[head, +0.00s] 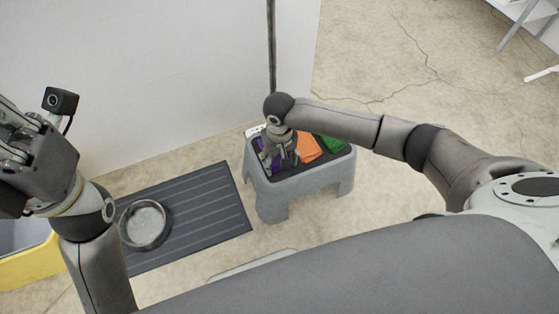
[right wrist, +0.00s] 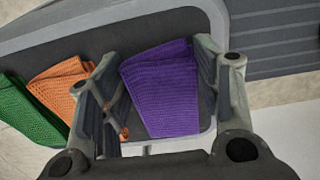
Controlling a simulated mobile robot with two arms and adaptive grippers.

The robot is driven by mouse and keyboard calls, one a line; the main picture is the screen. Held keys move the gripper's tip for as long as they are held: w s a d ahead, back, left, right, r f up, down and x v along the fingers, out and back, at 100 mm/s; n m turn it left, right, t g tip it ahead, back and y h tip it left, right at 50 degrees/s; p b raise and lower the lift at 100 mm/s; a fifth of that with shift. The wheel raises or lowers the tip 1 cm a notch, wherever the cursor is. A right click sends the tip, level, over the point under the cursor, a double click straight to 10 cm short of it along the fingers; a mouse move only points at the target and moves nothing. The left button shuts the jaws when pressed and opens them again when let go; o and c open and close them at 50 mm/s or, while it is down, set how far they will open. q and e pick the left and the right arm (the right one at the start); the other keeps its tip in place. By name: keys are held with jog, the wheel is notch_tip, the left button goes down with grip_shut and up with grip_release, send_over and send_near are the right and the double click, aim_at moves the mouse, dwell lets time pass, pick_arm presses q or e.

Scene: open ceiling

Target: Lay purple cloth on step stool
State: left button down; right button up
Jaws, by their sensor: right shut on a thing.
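The grey step stool (head: 270,205) stands on the floor with a dark top, and its top also fills much of the right wrist view (right wrist: 60,37). The purple cloth (head: 264,157) is at the left part of the stool top, partly hidden by my right gripper (head: 284,158).
An orange cloth (head: 309,147) and a green cloth (head: 333,145) lie beside the purple one on the stool. A dark ribbed mat (head: 205,205) with a round bowl (head: 145,225) lies left of the stool. A yellow container (head: 32,265) is lower left. A white wall stands behind.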

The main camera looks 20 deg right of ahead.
jog(key=o, duration=1)
